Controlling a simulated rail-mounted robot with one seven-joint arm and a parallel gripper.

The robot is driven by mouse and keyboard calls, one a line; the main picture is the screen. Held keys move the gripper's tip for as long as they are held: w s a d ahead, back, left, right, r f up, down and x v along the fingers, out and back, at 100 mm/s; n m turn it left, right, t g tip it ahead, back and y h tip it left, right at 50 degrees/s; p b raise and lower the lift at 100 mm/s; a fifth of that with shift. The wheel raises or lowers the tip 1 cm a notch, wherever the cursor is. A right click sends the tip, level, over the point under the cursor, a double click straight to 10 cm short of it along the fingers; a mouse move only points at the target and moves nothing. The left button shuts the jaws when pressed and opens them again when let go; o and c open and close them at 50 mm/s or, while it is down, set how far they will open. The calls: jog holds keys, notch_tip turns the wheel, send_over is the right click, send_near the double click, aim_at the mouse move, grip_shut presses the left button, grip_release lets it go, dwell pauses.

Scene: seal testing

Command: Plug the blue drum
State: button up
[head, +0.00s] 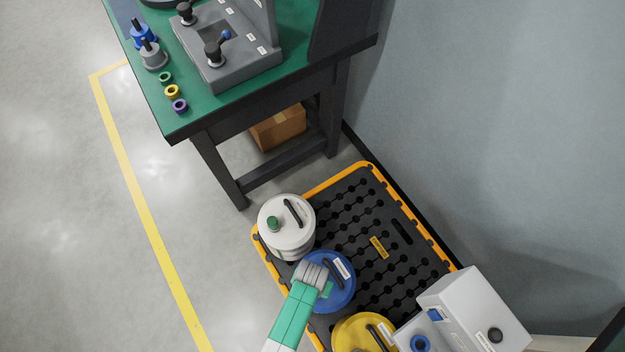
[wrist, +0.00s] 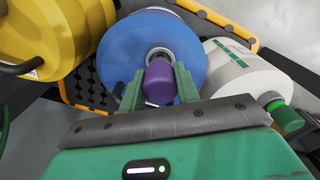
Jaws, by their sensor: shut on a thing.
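The blue drum (head: 345,294) stands on the black pallet between the white and yellow drums. It also shows in the wrist view (wrist: 125,50), with a pale ring around its opening (wrist: 158,52). My gripper (wrist: 159,82) is shut on a purple plug (wrist: 160,84). The plug is at the opening, its far end overlapping the ring; I cannot tell how deep it sits. In the head view, my gripper (head: 326,290) is over the left part of the blue drum's top, and my arm hides the plug.
The white drum (head: 288,235) has a green plug (head: 272,223). The yellow drum (head: 352,330) stands on the other side. A white box-shaped unit (head: 480,310) is at lower right. The orange-edged pallet (head: 355,205) has bare room behind. The green bench (head: 200,110) holds several rings and plugs.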

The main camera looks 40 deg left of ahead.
jog(key=shift+f+b, duration=0.6)
jog(key=shift+f, duration=0.2)
jog(key=o, duration=1.1)
notch_tip(320, 180, up, 8)
jog(key=p, duration=0.4)
jog(key=shift+f, duration=0.1)
